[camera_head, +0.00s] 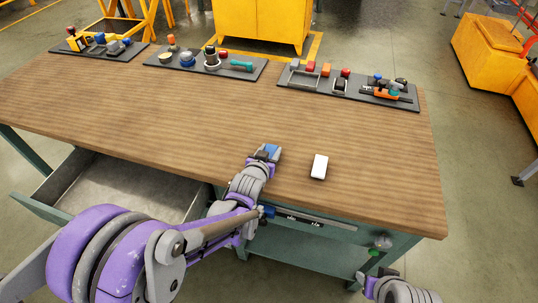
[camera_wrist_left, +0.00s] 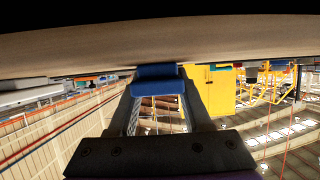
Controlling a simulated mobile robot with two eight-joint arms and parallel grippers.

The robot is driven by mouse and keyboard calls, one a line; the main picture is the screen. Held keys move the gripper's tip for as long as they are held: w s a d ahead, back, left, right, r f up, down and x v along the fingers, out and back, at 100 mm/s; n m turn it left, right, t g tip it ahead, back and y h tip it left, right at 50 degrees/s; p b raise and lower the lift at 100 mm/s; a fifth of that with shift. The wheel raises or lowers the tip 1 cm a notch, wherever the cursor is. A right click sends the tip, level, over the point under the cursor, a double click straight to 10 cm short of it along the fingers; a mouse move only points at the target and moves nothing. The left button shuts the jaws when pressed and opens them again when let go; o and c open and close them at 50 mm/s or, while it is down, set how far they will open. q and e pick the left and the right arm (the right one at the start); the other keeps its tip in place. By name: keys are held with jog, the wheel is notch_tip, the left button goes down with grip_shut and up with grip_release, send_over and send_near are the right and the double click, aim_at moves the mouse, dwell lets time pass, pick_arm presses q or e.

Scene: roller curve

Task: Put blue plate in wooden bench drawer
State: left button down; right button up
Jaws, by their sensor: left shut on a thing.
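The wooden bench (camera_head: 190,110) has a brown top and a dark green frame. Its drawer (camera_head: 75,180), at the left under the top, is pulled open; the visible part of its grey metal inside is bare. My left gripper (camera_head: 268,153) is over the front part of the bench top, right of the open drawer. It is shut on a small blue thing, which I take for the blue plate (camera_wrist_left: 156,82), held between the fingertips in the left wrist view.
A white block (camera_head: 319,167) lies right of my left gripper. Dark mats with tools (camera_head: 205,65) line the back of the bench. My left forearm passes over the front edge and hides part of the open drawer. The middle of the top is clear.

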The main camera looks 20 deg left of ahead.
aim_at(270, 151)
pick_arm(q)
notch_tip(270, 151, up, 10)
jog(key=shift+f+p, duration=0.1)
jog(key=shift+p, duration=0.75)
